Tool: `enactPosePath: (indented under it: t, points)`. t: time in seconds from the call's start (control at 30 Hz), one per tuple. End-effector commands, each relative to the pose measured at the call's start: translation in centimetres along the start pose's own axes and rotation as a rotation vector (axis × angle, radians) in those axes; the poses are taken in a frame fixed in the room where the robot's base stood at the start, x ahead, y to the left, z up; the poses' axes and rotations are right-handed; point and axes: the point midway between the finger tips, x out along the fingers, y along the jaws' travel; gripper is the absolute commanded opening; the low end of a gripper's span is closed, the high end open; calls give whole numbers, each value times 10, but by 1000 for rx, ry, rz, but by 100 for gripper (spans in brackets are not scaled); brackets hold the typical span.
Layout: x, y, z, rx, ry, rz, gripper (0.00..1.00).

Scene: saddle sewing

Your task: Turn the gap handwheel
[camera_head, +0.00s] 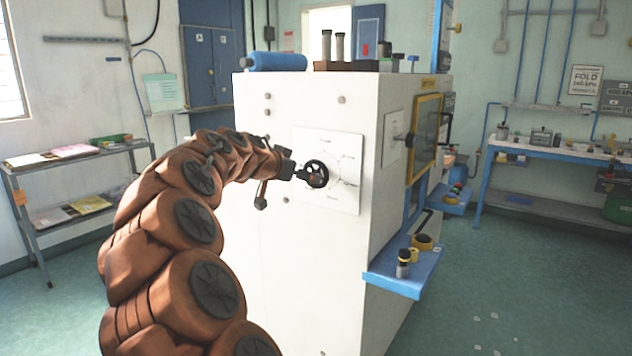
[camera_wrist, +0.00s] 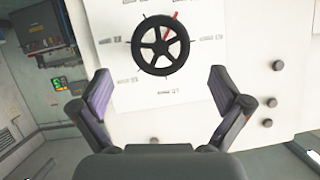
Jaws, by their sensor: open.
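The gap handwheel (camera_head: 317,174) is a small black spoked wheel with a red mark on a white plate (camera_head: 345,190) on the side of the white machine. In the wrist view the handwheel (camera_wrist: 160,45) shows face-on at the upper middle, with a red pointer at its upper right and small printed labels around it. My gripper (camera_head: 291,172) is close to the wheel's left side in the head view. In the wrist view my gripper (camera_wrist: 165,92) is open and empty, its two fingers spread wide below the wheel. The fingers look apart from the rim.
The white machine (camera_head: 285,270) fills the middle. A blue shelf (camera_head: 405,272) with small items juts from its right face. A grey rack (camera_head: 75,180) stands at the left and a blue-legged bench (camera_head: 560,152) at the right. The green floor at right is mostly clear.

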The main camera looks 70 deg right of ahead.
Motion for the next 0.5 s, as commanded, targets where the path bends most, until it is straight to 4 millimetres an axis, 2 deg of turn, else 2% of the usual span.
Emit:
enactPosePath:
  t: [0.27,0.5]
  points:
    - [20,0,-6,18,20,1,100]
    - [54,0,-6,17,17,1,100]
